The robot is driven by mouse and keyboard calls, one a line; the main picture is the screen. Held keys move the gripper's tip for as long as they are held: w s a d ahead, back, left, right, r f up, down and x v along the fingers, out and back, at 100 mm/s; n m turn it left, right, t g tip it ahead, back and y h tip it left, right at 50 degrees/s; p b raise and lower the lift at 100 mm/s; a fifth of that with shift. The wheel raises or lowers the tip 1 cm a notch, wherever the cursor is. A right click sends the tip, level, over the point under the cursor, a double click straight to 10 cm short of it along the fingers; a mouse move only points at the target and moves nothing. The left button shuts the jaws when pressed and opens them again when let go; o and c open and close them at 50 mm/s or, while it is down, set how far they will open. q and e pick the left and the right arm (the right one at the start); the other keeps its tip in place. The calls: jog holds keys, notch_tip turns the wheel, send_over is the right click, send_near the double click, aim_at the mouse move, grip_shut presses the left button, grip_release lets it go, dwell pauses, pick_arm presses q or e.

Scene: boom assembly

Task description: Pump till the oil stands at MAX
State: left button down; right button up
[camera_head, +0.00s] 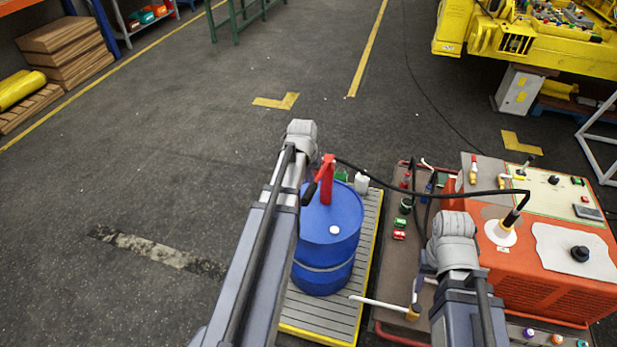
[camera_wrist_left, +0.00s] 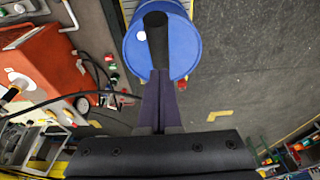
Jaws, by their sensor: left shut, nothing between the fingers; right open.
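A blue drum (camera_head: 330,245) stands on a slatted platform with a red hand pump (camera_head: 327,180) on top. The pump's lever has a black grip (camera_head: 309,193). In the left wrist view the black grip (camera_wrist_left: 156,40) lies over the blue drum (camera_wrist_left: 190,45), just beyond the tips of my left gripper (camera_wrist_left: 160,80), which is shut and empty. Whether they touch I cannot tell. No oil level is readable. My right gripper (camera_head: 422,275) is open, largely hidden by its wrist.
The slatted platform (camera_head: 320,328) has a yellow edge. A brown cart top (camera_head: 400,258) with small red and green parts lies between drum and orange unit. A white bar (camera_head: 378,303) sticks out low. The floor at left is clear.

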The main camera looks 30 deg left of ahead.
pick_arm(q)
notch_tip(320, 180, down, 19)
jog(key=b, duration=1.8)
notch_tip(320, 180, up, 20)
jog(key=p, duration=1.9)
jog(key=shift+f+p, duration=0.1)
jog(key=shift+p, duration=0.2)
jog(key=shift+r, duration=0.2)
jog(key=shift+f, duration=0.15)
dwell(1.7)
